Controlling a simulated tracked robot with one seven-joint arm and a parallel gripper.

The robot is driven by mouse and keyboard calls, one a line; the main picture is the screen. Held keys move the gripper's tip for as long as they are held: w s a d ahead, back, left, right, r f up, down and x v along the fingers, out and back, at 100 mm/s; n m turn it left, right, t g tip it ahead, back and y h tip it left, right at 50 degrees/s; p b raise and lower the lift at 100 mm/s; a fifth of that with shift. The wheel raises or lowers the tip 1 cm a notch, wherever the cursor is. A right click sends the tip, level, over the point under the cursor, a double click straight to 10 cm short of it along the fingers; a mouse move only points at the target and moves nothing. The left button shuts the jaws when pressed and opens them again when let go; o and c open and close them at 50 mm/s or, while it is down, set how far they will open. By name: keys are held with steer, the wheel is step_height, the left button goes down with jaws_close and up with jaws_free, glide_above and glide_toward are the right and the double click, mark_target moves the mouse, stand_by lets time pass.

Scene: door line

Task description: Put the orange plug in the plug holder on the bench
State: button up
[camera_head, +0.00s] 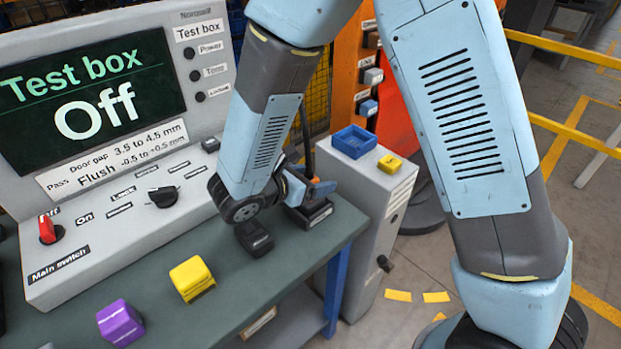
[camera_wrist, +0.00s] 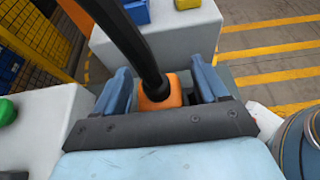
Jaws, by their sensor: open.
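The orange plug (camera_wrist: 160,97) with its thick black cable (camera_wrist: 133,42) shows in the wrist view between the two blue fingers of my gripper (camera_wrist: 162,86). The fingers are open, one on each side of the plug, with a narrow gap beside it. In the head view my gripper (camera_head: 308,188) is low over the far right corner of the bench (camera_head: 225,290). A black block (camera_head: 312,214), which looks like the plug holder, stands on the bench right under the fingers. Fingers and arm hide most of the plug, so how it sits in the block cannot be told.
The test box (camera_head: 120,215), reading "Off", stands left of my arm. A black block (camera_head: 255,240), a yellow block (camera_head: 192,278) and a purple block (camera_head: 120,322) stand along the bench front. A grey cabinet (camera_head: 365,190) with a blue tray (camera_head: 354,141) stands beyond the bench's right edge.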

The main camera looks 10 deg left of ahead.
steer(key=shift+r, duration=0.15)
steer(key=v, duration=1.2)
steer(key=w+d+r+m+g+y, duration=0.1)
steer(key=w+d+r+m+g, duration=0.2)
steer(key=d, duration=0.4)
steer(key=d+r+m+g, duration=0.2)
steer(key=d+r+m, duration=0.2)
steer(key=d+m, duration=0.3)
steer(key=w+d+r+m+g+y, duration=0.1)
steer(key=w+d+r+m+g, duration=0.15)
steer(key=d, duration=0.55)
steer(key=s+d+r+m+t+y, duration=0.1)
steer(key=s+d+r+m+y, duration=0.2)
steer(key=d+m, duration=0.4)
steer(key=s+d+r+m+t+y, duration=0.2)
steer(key=s+d+r+m, duration=0.3)
steer(key=d+m, duration=0.3)
steer(key=shift+r+y, duration=0.7)
steer(key=shift+y, duration=0.2)
